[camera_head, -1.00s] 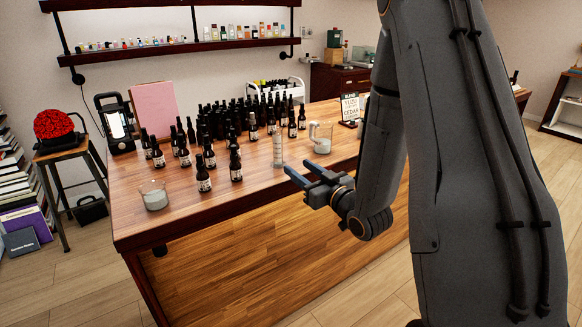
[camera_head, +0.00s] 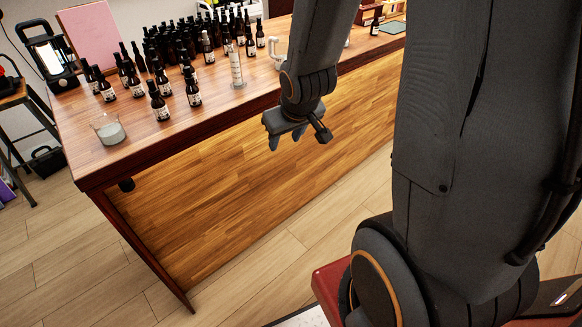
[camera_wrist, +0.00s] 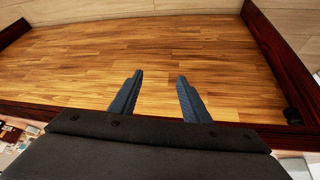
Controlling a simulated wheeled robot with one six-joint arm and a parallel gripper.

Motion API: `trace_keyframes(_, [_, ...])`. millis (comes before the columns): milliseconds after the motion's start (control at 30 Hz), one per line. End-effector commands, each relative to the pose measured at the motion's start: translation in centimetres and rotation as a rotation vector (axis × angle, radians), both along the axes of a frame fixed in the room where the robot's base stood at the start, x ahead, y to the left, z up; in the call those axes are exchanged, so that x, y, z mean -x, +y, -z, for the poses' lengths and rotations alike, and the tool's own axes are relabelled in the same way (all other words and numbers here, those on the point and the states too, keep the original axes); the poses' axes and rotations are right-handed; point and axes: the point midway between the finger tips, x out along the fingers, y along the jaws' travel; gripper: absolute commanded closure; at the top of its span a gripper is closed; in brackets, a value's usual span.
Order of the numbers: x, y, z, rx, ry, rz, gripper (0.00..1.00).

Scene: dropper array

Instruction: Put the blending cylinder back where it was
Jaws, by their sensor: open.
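The blending cylinder (camera_head: 237,70), a clear, slim graduated cylinder, stands upright on the wooden counter (camera_head: 225,103) near its front edge, right of the dropper bottles. My gripper (camera_head: 286,139) is open and empty in front of the counter's front panel, below the top's edge and to the right of the cylinder, apart from it. In the wrist view my gripper's two blue fingers (camera_wrist: 158,95) are spread with nothing between them, facing the wooden panel (camera_wrist: 155,50). The cylinder does not show in the wrist view.
Dark dropper bottles (camera_head: 161,105) crowd the counter left of and behind the cylinder. A glass beaker (camera_head: 109,131) stands at the left corner. Another glass vessel (camera_head: 280,50) is partly hidden behind my arm. The floor (camera_head: 240,270) before the counter is clear.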

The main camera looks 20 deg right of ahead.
Motion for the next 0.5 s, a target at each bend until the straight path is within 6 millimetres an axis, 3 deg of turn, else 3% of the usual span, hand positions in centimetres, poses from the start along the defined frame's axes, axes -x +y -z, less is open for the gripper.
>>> trace_keyframes(100, [4.7, 1.4, -0.6, -0.011, 0.171, 0.038, 0.57])
trace_keyframes(233, [9.0, 2.8, -1.3, -0.032, 0.32, 0.066, 0.57])
trace_keyframes(333, [11.2, 3.5, -1.7, -0.045, 0.393, 0.078, 0.57])
trace_keyframes(500, [12.5, 3.9, -2.0, -0.052, 0.436, 0.083, 0.57])
